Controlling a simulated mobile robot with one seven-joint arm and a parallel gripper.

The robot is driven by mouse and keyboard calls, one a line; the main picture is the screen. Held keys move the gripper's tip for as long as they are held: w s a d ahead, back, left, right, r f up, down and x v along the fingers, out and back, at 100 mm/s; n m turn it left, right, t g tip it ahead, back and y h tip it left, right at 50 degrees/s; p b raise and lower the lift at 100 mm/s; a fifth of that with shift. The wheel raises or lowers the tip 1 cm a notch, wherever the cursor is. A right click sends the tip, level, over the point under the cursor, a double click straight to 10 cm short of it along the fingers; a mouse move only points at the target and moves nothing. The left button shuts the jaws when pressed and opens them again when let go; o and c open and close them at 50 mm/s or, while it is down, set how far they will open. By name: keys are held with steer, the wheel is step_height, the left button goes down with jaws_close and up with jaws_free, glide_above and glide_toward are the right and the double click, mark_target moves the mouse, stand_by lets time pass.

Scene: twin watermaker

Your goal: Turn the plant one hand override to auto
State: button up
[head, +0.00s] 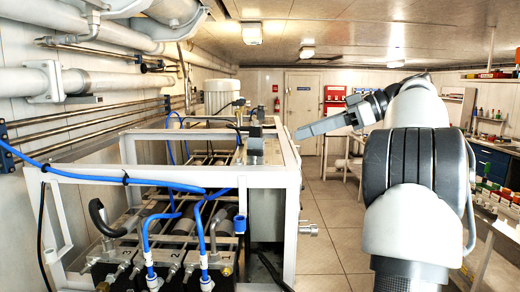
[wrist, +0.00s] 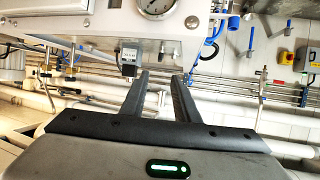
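A small grey and black unit with a label (wrist: 129,57) is fixed at the lower edge of the pale equipment panel (wrist: 185,45) in the wrist view. Its label is too small to read, and I cannot tell whether it is the plant one hand override or which position it is in. My gripper (wrist: 160,74) is open and empty, its two dark fingers apart. The unit appears just left of the left fingertip, with no clear contact. In the head view my gripper (head: 302,133) points left, close to the right side of the white-framed plant (head: 285,178).
A round gauge (wrist: 156,6) sits on the panel above the fingers. Blue hoses (head: 120,178) and pipes run over the plant at left. A bench (head: 500,205) with small items stands at right. The tiled floor (head: 333,225) between is clear.

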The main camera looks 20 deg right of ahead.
mark_target(255, 150)
steer(key=x, duration=1.2)
steer(key=shift+w+a+f, duration=0.15)
steer(key=shift+a, duration=0.15)
jaws_close()
